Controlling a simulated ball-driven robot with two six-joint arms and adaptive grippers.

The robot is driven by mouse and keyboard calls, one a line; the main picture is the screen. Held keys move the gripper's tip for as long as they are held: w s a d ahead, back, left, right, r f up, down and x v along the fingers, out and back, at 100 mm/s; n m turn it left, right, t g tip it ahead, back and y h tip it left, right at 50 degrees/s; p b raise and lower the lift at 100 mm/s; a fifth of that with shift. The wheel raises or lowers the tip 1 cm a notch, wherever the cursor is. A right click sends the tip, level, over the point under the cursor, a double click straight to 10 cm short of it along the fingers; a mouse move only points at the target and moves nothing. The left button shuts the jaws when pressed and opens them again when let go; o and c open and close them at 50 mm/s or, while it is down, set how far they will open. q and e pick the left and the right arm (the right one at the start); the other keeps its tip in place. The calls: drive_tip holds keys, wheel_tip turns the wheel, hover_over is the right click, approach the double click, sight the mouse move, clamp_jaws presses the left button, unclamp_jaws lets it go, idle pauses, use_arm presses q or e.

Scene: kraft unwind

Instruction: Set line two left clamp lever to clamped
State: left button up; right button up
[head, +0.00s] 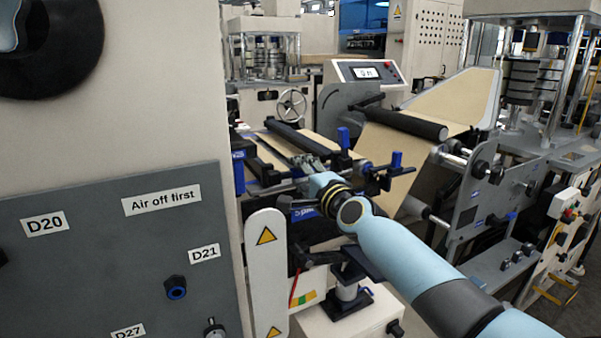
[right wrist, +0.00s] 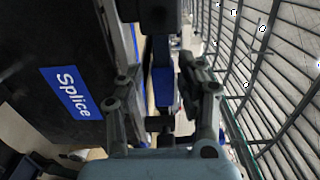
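My right arm reaches in from the lower right in the head view. Its gripper (head: 312,167) is over the splice table, pointing toward the left. In the right wrist view the two fingers of this gripper (right wrist: 160,80) stand apart. A blue lever-like part (right wrist: 162,86) shows between them, with gaps visible beside it; I cannot tell whether either finger touches it. Blue handles show around the table in the head view: one at the left (head: 238,170), one behind the gripper (head: 343,137) and one at the right (head: 396,160). Which one is the left clamp lever is unclear. My left gripper is not in view.
A blue "Splice" label (right wrist: 65,92) sits on a dark panel beside the gripper. A grey panel (head: 110,270) with labels fills the left foreground. A white guard with warning triangles (head: 266,270) stands close to the gripper. A dark roller (head: 405,124) carries kraft web behind.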

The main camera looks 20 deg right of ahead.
idle(0.3)
drive_tip(key=s, duration=1.2)
drive_tip(key=shift+d, duration=0.2)
